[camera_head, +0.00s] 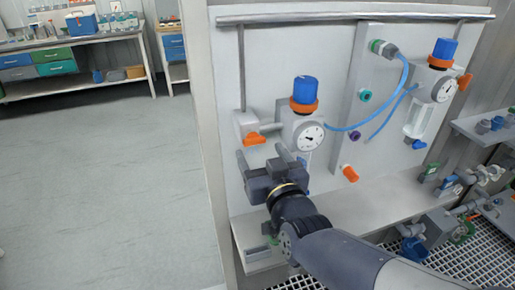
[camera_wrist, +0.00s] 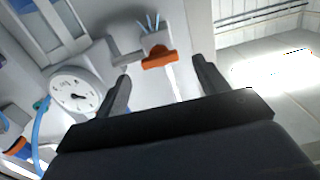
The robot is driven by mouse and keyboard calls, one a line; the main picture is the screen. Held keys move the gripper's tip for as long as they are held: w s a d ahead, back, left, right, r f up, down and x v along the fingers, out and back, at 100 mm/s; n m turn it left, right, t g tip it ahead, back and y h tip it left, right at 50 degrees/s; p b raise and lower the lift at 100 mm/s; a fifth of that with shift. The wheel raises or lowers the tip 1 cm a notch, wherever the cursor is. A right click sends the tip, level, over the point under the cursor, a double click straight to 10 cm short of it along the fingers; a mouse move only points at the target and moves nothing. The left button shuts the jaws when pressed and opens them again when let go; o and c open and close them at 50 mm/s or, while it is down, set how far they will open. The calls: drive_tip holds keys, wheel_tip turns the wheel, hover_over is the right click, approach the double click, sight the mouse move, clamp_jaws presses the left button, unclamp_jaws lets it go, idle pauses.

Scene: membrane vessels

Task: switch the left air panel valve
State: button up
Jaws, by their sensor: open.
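The left air panel valve has an orange handle (camera_head: 252,138) on a grey body at the left of the white panel (camera_head: 335,75). In the wrist view the orange handle (camera_wrist: 159,57) lies ahead, roughly between the fingertips, tilted slightly. My gripper (camera_head: 261,154) is open and empty, just below and in front of this handle in the head view. The gripper (camera_wrist: 161,72) also shows in the wrist view with its fingers apart on either side of the handle. No contact with the handle is visible.
Right of the valve is a round gauge (camera_head: 309,137) under a blue knob (camera_head: 305,90); the gauge (camera_wrist: 75,92) is close to one finger in the wrist view. A blue hose (camera_head: 377,118) runs to a second regulator (camera_head: 437,85). Floor (camera_head: 100,180) at left is open.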

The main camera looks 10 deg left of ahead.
sight(255, 144)
drive_tip(key=v, duration=0.6)
drive_tip(key=shift+s, duration=0.2)
drive_tip(key=shift+w, duration=0.1)
drive_tip(key=x, duration=1)
drive_tip(key=shift+w+a+p, duration=0.1)
drive_tip(key=shift+w+p, duration=0.25)
drive_tip(key=shift+p, duration=0.05)
drive_tip(key=shift+s+f, duration=0.1)
